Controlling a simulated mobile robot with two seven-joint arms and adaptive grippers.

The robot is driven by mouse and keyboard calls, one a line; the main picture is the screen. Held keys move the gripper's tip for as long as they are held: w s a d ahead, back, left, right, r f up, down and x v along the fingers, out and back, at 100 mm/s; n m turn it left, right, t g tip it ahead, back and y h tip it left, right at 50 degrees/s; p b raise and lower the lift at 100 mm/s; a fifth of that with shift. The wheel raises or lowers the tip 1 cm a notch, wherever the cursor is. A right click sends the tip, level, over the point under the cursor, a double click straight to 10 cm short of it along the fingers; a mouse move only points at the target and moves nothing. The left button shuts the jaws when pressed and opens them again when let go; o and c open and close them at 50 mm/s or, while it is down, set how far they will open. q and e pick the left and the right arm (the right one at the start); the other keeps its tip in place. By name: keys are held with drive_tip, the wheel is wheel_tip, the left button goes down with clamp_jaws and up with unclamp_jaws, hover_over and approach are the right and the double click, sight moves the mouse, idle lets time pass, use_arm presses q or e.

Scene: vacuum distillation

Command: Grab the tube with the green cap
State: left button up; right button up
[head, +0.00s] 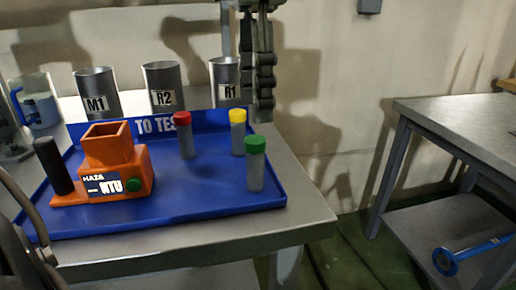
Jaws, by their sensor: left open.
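The tube with the green cap (255,165) stands upright near the right end of the blue tray (215,207). Its cap is bright green and its body is grey. A yellow-capped tube (238,133) stands just behind it, and a red-capped tube (185,136) stands further left. My left gripper (255,100) hangs down from the top of the view, fingers pointing down, above and behind the green-capped tube. It is open and empty, apart from the tubes.
An orange meter (118,170) with a black cylinder (54,166) takes up the tray's left side. Metal beakers labelled M1 (97,92), R2 (163,88) and R1 (225,82) stand behind the tray. The tray floor in front of the tubes is clear. A second table (465,125) stands right.

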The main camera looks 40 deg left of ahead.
sight(255, 139)
use_arm(q)
drive_tip(key=f, duration=0.7)
drive_tip(key=shift+s+f, duration=0.2)
drive_tip(key=shift+f, duration=0.15)
drive_tip(key=shift+c, duration=0.5)
clamp_jaws()
drive_tip(key=shift+r, duration=0.1)
